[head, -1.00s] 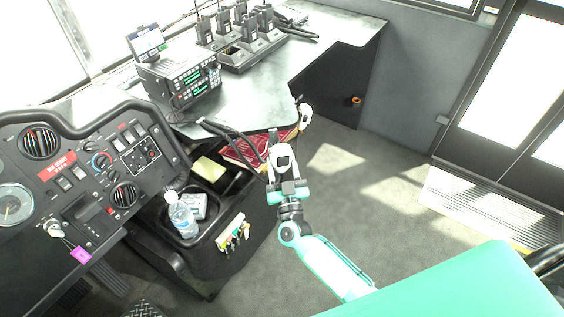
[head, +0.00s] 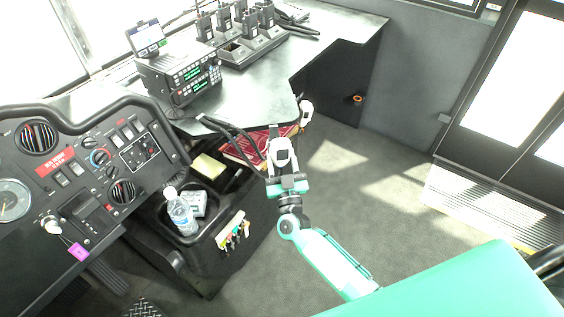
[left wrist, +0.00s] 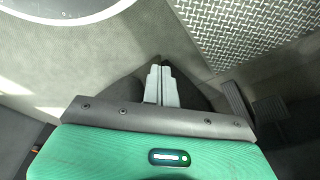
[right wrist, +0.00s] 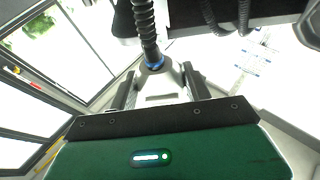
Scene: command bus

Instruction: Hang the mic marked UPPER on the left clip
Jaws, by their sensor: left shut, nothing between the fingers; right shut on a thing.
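My right gripper (head: 281,165) is shut on a pale grey mic (head: 283,153) beside the counter's front corner. In the right wrist view the fingers (right wrist: 159,86) grip its sides, and a black coiled cord with a blue collar rises from the mic (right wrist: 158,82). No marking on it can be read. A second pale mic (head: 306,110) hangs at the counter's edge, just above and right of the held one. The left clip cannot be made out. My left gripper (left wrist: 161,72) is shut and empty above the floor, outside the head view.
The counter (head: 262,98) carries a radio (head: 180,77) and a rack of handsets (head: 250,45). Below it are a red folder (head: 245,152) and a console bin with a bottle (head: 181,216). The dashboard (head: 75,190) is at left. Open floor (head: 390,190) lies right.

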